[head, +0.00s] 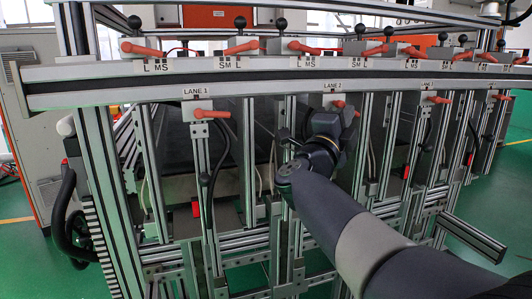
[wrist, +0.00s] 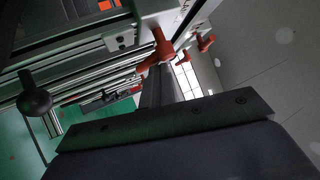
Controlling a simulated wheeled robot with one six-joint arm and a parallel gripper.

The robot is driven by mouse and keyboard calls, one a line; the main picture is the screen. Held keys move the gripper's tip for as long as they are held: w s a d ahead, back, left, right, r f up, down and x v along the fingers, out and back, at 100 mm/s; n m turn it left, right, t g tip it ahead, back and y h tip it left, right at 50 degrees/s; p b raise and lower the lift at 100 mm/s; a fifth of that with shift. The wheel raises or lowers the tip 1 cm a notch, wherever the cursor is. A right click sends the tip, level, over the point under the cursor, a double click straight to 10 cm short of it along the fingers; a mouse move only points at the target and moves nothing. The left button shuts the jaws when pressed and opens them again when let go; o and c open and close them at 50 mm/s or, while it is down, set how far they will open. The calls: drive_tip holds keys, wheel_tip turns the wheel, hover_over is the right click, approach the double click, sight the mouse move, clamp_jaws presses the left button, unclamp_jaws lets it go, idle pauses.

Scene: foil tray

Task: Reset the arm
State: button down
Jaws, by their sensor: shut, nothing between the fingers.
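My arm (head: 335,205) reaches from the lower right of the head view up to the metal frame by the LANE 2 label. Its wrist (head: 325,125) is in front of the frame's uprights, and my gripper cannot be made out there. In the wrist view my gripper (wrist: 160,75) shows as dark fingers beyond a dark mounting bar (wrist: 165,125). The fingers are together with nothing between them. A red-orange handle (wrist: 157,48) appears just past the fingertips; whether they touch it I cannot tell. No foil tray can be made out.
An aluminium rail (head: 270,80) crosses the frame, with several orange handles and black knobs above it. Below it are the LANE 1 handle (head: 205,114) and uprights close around my wrist. A black knob (wrist: 34,101) is at the wrist view's left. Green floor is open at right (head: 510,190).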

drive_tip(key=a+g+p, duration=0.1)
drive_tip(key=p, duration=0.1)
drive_tip(key=s+a+f+g+y+p, duration=0.1)
drive_tip(key=p, duration=0.1)
drive_tip(key=a+f+m+g+p, duration=0.1)
drive_tip(key=a+p, duration=0.1)
drive_tip(key=p, duration=0.1)
drive_tip(key=shift+s+f+g+y, duration=0.2)
drive_tip(key=shift+g+y, duration=0.1)
drive_tip(key=shift+y, duration=0.1)
drive_tip(key=shift+d, duration=0.1)
